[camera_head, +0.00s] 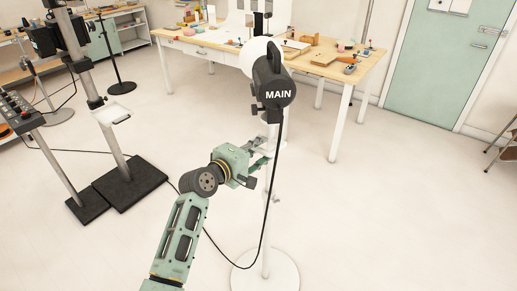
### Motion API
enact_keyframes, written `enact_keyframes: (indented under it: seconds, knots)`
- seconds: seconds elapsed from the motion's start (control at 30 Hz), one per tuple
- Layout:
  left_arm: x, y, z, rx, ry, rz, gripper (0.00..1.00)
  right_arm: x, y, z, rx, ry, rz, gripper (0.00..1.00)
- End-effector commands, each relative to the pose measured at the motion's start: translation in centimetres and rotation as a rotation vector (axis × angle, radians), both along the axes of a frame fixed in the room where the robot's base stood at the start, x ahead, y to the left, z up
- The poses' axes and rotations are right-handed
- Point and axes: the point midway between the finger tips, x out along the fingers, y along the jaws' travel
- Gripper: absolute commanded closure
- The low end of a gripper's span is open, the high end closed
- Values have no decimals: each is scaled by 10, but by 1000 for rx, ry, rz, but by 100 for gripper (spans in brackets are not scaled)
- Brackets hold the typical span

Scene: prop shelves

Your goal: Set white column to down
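The white column (268,215) is the upright pole of a floor stand with a round white base (264,275). A black lamp head marked MAIN (273,88) sits at its top. A dark cable hangs from the lamp beside the pole and runs along the floor. My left gripper (263,161) is at the column, below the lamp, reaching in from the left. Its fingers overlap the pole and a white collar in the picture. I cannot tell whether they grip it or are only beside it. My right gripper is not in view.
A wooden worktable (325,66) with small tools and props stands behind. A camera stand (96,115) on dark floor plates (130,183) is at the left. A green door (443,62) is at the back right. The floor right of the column is clear.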

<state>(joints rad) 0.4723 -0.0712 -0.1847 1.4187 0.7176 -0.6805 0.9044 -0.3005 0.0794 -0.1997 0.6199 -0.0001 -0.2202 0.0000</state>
Motion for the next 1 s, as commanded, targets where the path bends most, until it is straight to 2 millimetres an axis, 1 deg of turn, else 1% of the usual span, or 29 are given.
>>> enact_keyframes:
  seconds: [0.03,0.2,0.27,0.3,0.73,0.8,0.87,0.97,1.0]
  knots:
    - [0,0,0,0,0,0,79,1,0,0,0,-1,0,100]
    - [0,0,0,0,0,0,94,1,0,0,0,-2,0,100]
    - [0,0,1,-1,-1,0,99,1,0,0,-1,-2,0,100]
    - [0,0,1,-1,-2,0,100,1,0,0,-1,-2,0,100]
    - [1,0,4,-6,-8,2,100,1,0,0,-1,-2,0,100]
    - [1,0,-2,-5,-8,3,100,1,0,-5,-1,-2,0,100]
    - [1,0,-12,-5,-8,3,100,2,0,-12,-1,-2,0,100]
    - [1,1,-39,-3,-4,2,100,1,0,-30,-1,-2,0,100]
    - [1,1,-52,-2,-1,2,100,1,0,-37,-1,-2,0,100]
